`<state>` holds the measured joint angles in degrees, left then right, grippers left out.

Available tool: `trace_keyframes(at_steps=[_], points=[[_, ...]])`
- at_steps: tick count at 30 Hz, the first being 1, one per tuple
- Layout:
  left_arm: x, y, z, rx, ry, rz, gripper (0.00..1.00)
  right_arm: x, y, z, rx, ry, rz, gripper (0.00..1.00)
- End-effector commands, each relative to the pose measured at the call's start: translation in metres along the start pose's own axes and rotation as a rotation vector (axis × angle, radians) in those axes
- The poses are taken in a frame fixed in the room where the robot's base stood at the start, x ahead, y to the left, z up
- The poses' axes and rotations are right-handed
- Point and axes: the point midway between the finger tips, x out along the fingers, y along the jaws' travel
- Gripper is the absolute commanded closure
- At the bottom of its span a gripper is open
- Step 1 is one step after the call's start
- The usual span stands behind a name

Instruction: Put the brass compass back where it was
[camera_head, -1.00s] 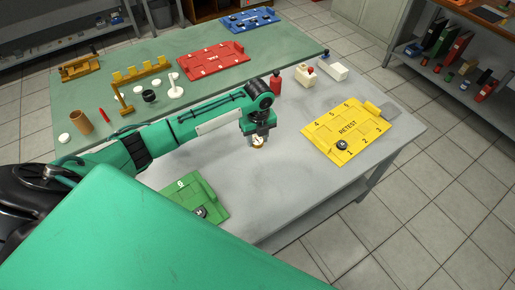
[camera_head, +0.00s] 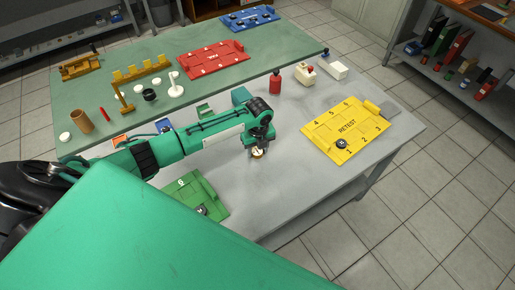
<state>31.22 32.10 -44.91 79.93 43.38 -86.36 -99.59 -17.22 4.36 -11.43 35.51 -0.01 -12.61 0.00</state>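The brass compass (camera_head: 257,155) is a small round piece with a pale face and a brass rim. It is at the fingertips of my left gripper (camera_head: 257,149), which points down and appears shut on it. They are over the grey table (camera_head: 290,180), between the green tray and the yellow tray. I cannot tell whether the compass touches the table. My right gripper is not in view.
A yellow RETEST tray (camera_head: 347,126) with a black disc (camera_head: 341,144) lies right. A green tray (camera_head: 187,185) with a dark disc (camera_head: 201,211) lies front left. A red bottle (camera_head: 275,84) stands behind. The grey table's middle is clear.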

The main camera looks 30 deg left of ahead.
Motion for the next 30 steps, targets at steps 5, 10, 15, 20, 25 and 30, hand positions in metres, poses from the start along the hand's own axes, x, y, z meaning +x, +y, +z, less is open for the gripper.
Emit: trace_keyframes(at_steps=[5, 10, 15, 20, 25, 30], points=[[0.0, 0.0, 0.0, 0.0, 0.0, 0.0, 0.38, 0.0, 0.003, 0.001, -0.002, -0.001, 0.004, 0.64], [-0.001, 0.0, 0.0, 0.0, 0.0, 0.0, 0.38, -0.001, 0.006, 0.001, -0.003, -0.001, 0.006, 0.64], [-0.014, -0.001, 0.001, 0.0, -0.001, -0.003, 0.38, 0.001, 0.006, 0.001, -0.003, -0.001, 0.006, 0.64], [-0.046, -0.001, 0.001, 0.002, -0.003, -0.004, 0.38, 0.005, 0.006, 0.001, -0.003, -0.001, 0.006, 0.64], [-0.084, -0.001, 0.001, 0.002, -0.002, -0.004, 0.38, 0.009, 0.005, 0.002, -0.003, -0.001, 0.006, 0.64], [-0.11, -0.001, 0.0, 0.001, 0.0, -0.001, 0.38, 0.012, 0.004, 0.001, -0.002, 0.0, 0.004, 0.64]])
